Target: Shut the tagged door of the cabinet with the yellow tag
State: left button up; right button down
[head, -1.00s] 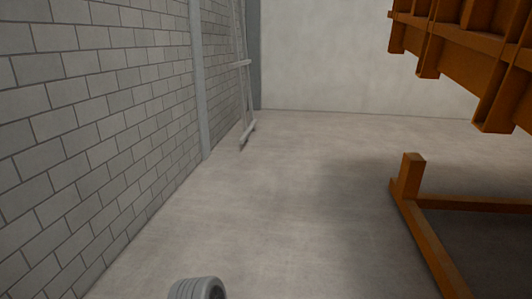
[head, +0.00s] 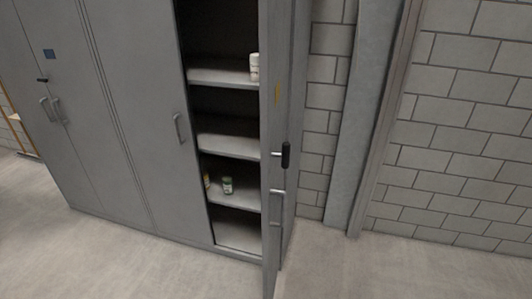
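A grey metal cabinet (head: 145,120) stands against the wall, left of centre in the head view. Its right-hand door (head: 272,190) stands open, swung out toward me and seen almost edge-on. Neither of my grippers is in view.
Shelves (head: 229,146) inside the open cabinet hold a few small containers (head: 228,185). A pillar (head: 361,120) and block wall (head: 459,140) are at right. The floor (head: 360,270) in front is clear.

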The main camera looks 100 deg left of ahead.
aim_at(274, 16)
jog(key=u, duration=3.45)
jog(key=i, duration=1)
jog(key=k, duration=0.95)
jog(key=u, duration=0.4)
jog(key=i, duration=1.1)
jog(key=z, duration=0.35)
